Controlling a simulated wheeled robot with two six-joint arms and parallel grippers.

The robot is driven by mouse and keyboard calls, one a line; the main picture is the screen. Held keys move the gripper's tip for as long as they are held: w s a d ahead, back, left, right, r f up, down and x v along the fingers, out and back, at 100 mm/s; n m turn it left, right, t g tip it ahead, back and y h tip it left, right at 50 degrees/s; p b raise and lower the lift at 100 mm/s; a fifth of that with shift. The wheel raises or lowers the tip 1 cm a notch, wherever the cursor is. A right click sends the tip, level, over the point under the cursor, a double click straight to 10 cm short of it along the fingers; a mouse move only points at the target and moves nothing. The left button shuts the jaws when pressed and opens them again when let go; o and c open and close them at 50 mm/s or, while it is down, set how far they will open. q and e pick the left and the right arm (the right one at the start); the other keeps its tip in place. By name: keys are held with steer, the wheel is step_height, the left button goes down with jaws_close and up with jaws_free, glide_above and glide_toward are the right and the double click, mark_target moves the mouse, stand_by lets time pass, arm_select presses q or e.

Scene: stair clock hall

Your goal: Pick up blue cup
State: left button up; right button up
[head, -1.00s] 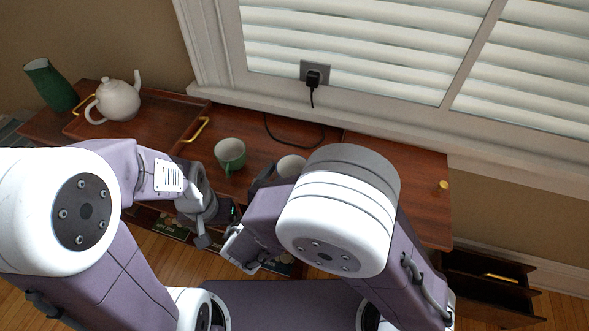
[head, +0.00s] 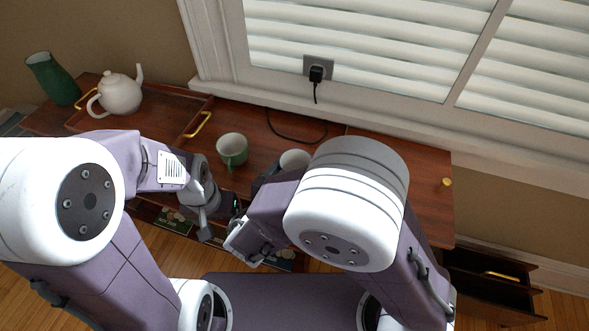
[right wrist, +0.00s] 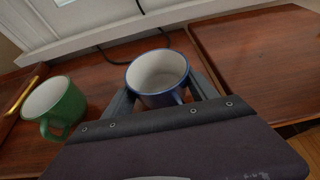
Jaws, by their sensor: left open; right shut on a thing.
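The blue cup (right wrist: 158,78), with a pale inside, stands upright on the wooden cabinet top in the right wrist view, between the fingers of my right gripper (right wrist: 160,85). The gripper is shut on it, one finger on each side. In the head view the cup's rim (head: 294,158) shows beside my right gripper (head: 272,167), partly hidden by my right arm. My left gripper (head: 220,207) is open and empty, in front of the cabinet's edge, left of the right arm.
A green cup (head: 231,149) stands left of the blue cup; it also shows in the right wrist view (right wrist: 62,112). A wooden tray (head: 160,117) holds a white teapot (head: 119,94). A green vase (head: 55,80) stands far left. A black cord (head: 290,138) lies behind the cups.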

mark_target(301, 151)
step_height(301, 151, up, 4)
steer(key=shift+r+p, duration=0.1)
steer(key=shift+p, duration=0.8)
steer(key=s+d+r+b, duration=0.3)
steer(key=s+d+r, duration=0.2)
steer(key=d, duration=0.5)
steer(key=shift+s+r, duration=0.2)
steer(key=shift+r, duration=0.5)
steer(key=shift+d, duration=0.15)
stand_by(1.7)
